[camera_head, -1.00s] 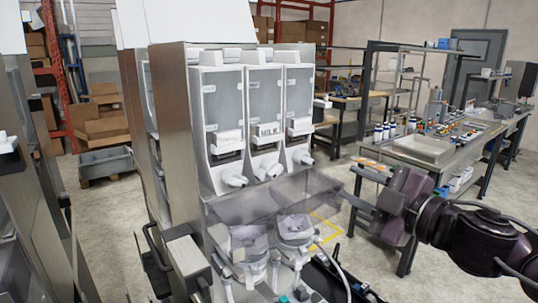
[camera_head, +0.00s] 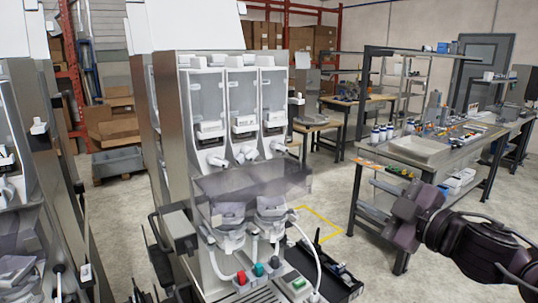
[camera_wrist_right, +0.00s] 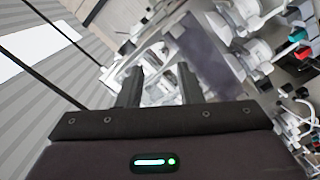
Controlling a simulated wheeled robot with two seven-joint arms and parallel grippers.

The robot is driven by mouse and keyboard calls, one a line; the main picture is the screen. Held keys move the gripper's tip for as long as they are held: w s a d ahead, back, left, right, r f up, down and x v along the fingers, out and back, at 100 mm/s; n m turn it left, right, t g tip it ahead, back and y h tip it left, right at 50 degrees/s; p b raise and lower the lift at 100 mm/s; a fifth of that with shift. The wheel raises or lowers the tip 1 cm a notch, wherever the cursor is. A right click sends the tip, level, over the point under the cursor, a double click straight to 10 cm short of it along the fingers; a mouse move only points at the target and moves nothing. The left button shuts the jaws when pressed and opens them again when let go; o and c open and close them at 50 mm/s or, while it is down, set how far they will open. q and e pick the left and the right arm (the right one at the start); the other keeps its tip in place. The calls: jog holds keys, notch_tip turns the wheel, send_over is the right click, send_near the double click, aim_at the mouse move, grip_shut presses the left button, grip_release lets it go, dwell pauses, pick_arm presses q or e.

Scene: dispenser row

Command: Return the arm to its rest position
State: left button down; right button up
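My right arm (camera_head: 470,235) comes in from the right edge of the head view, dark and jointed. My right gripper (camera_head: 408,208) is in the air to the right of the dispenser row, in front of the workbench, apart from the dispensers. In the right wrist view its two black fingers (camera_wrist_right: 160,76) stand apart with nothing held between them. The dispenser row (camera_head: 240,110) is a tall steel unit with three clear-fronted white hoppers, one labelled, and a smoky clear guard (camera_head: 255,182) below the spouts. My left gripper is not in view.
A workbench (camera_head: 425,165) with tools and bottles stands behind my right gripper. Red, teal and green buttons (camera_head: 258,270) sit at the dispenser's base, beside a black tray (camera_head: 340,280). A grey bin (camera_head: 118,162) is at back left. Floor between dispenser and workbench is open.

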jog(key=w+d+f+m+g+h, duration=0.15)
jog(key=w+d+f+m, duration=0.3)
jog(key=f, duration=0.85)
jog(key=w+d+f+m+h, duration=0.3)
jog(key=w+d+f, duration=0.15)
jog(key=f, duration=0.75)
jog(key=s+d+f+m+g+h, duration=0.15)
jog(key=s+f, duration=0.25)
jog(key=f, duration=0.8)
jog(key=s+d+f+m+g+h, duration=0.1)
jog(key=s+d+f+m, duration=0.15)
jog(key=f, duration=0.95)
jog(key=s+a+f+m+g, duration=0.2)
jog(key=s+f+g, duration=0.1)
jog(key=s+f, duration=1.1)
jog(key=s+a+f+g, duration=0.2)
jog(key=s+f, duration=0.5)
jog(key=s, duration=0.4)
jog(key=s+a+f+g+h, duration=0.1)
jog(key=s+a+f+g, duration=0.2)
jog(key=s, duration=0.9)
jog(key=s+a+f+g, duration=0.2)
jog(key=s+a+f, duration=0.1)
jog(key=s+f, duration=0.7)
jog(key=shift+s+f+m+h, duration=0.3)
jog(key=shift+s+m+h, duration=0.1)
jog(key=shift+s, duration=0.5)
jog(key=shift+s+d, duration=0.1)
